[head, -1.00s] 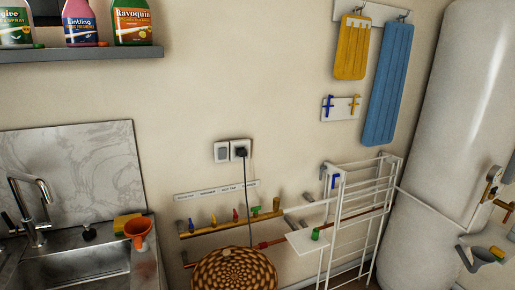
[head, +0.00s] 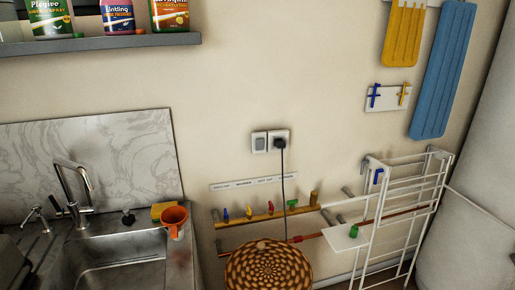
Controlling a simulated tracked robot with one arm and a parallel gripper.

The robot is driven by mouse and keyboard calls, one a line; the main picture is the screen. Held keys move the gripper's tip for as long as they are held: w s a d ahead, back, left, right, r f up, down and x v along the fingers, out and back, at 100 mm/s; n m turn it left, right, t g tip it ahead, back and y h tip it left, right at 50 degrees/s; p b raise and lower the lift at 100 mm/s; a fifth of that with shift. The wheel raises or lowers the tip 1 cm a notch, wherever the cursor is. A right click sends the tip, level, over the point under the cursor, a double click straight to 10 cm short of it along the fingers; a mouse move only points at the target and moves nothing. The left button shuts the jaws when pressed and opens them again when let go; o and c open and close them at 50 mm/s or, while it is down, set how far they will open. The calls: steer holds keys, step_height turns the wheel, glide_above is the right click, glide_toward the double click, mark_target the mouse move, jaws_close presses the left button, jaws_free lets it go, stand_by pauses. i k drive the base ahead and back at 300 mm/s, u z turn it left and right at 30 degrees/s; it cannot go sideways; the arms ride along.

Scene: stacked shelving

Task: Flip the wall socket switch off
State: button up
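The wall socket (head: 279,140) is a white square plate on the beige wall, a little right of the middle of the head view. A black plug sits in it, and its dark cable (head: 283,185) hangs down the wall. A white switch plate (head: 259,142) is mounted directly left of the socket. I cannot tell which way the switch is set. My gripper is not in view.
A white drying rack (head: 400,200) stands to the right. A steel sink (head: 120,255) is at the lower left, under a shelf of bottles (head: 100,43). The wall around the socket is clear.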

mark_target(260, 143)
steer(key=u, duration=0.3)
steer(key=i, duration=0.9)
steer(key=z, duration=0.4)
